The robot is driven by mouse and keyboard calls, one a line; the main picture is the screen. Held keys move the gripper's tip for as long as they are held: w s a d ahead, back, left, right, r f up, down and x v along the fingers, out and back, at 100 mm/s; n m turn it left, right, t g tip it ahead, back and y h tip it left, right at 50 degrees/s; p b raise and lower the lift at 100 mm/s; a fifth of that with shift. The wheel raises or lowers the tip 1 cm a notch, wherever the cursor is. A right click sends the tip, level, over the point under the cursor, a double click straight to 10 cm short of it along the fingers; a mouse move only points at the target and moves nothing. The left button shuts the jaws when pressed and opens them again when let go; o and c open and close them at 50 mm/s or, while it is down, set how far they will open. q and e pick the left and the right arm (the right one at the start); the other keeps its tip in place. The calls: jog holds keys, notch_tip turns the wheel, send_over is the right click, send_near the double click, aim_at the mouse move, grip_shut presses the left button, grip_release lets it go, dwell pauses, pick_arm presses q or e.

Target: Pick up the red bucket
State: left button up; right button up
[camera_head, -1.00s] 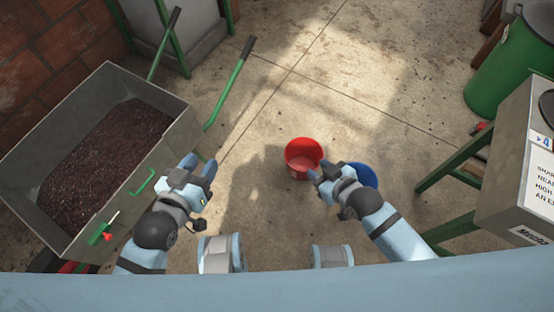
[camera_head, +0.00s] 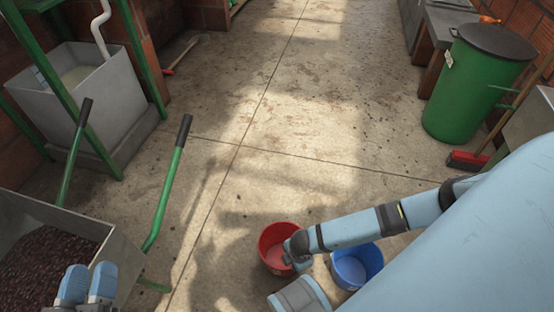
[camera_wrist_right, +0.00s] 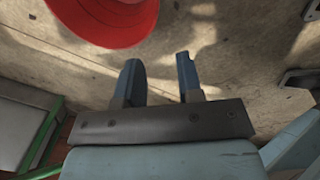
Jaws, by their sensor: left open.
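The red bucket (camera_head: 270,240) stands upright on the concrete floor, low centre in the head view. Its red side and rim fill the top left of the right wrist view (camera_wrist_right: 110,25). My right gripper is open and empty in the right wrist view (camera_wrist_right: 158,78), its fingertips apart, with the bucket beyond and to the left. In the head view my right arm's end overlaps the bucket's right rim; its fingers are hard to make out there, and I cannot tell whether they touch. My left gripper (camera_head: 87,284) is open and empty at the bottom left, in front of the wheelbarrow.
A blue bucket (camera_head: 352,264) stands close to the right of the red one, partly behind my right arm. A wheelbarrow (camera_head: 118,262) of dark cherries is at left. A green barrel (camera_head: 470,95) and red broom (camera_head: 467,160) are at right.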

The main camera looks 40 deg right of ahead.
jog(key=shift+h, duration=0.3)
jog(key=f+b, duration=0.2)
jog(key=f, duration=0.2)
jog(key=w+d+f+b, duration=0.1)
jog(key=f+b, duration=0.2)
jog(key=f, duration=0.2)
jog(key=w+d+f+b, duration=0.1)
jog(key=f+b, duration=0.2)
jog(key=f, duration=0.1)
jog(key=shift+d+f, duration=0.15)
jog(key=shift+f, duration=0.15)
jog(key=shift+f+b, duration=0.3)
jog(key=shift+f, duration=0.15)
pick_arm(q)
jog(key=f+m, duration=0.1)
jog(key=w+f+m, duration=0.1)
jog(key=f, duration=0.1)
jog(key=w+a+f+m, duration=0.1)
jog(key=f, duration=0.1)
jog(key=shift+w, duration=0.2)
pick_arm(e)
jog(key=shift+r, duration=0.1)
pick_arm(q)
jog(key=shift+f, duration=0.1)
pick_arm(e)
grip_shut()
